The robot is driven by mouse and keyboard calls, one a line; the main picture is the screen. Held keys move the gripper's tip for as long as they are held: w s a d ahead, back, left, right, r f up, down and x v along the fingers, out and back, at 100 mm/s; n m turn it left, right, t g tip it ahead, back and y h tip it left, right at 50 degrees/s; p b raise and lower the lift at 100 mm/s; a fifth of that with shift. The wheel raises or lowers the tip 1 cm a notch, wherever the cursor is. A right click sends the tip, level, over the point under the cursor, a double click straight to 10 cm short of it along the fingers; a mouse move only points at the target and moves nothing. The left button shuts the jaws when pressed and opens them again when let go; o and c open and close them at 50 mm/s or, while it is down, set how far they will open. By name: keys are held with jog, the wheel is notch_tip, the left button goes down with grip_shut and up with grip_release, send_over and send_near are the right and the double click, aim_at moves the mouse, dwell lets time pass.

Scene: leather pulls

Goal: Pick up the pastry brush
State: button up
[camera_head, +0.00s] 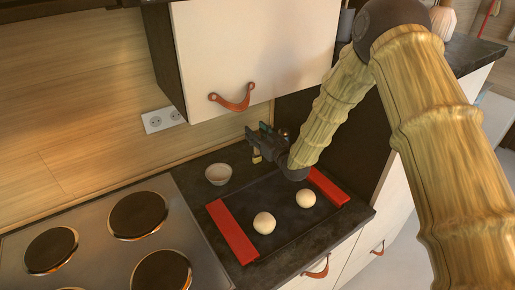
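My gripper (256,143) is over the dark counter, at the back edge of a dark tray, and points left. A small tan piece (256,157) shows just under its fingers; it may be part of the pastry brush, but it is too small to be sure. Most of that piece is hidden by the gripper. I cannot tell whether the fingers touch it or whether they are open or shut.
The dark tray (284,222) has red ends and holds two pale dough balls (264,223). A small white bowl (218,174) stands left of the gripper. A stove with several round plates (138,215) is at left. A white cabinet with a leather pull (232,98) hangs above.

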grip_shut()
jog(key=shift+w+r, duration=0.1)
jog(key=shift+r, duration=0.05)
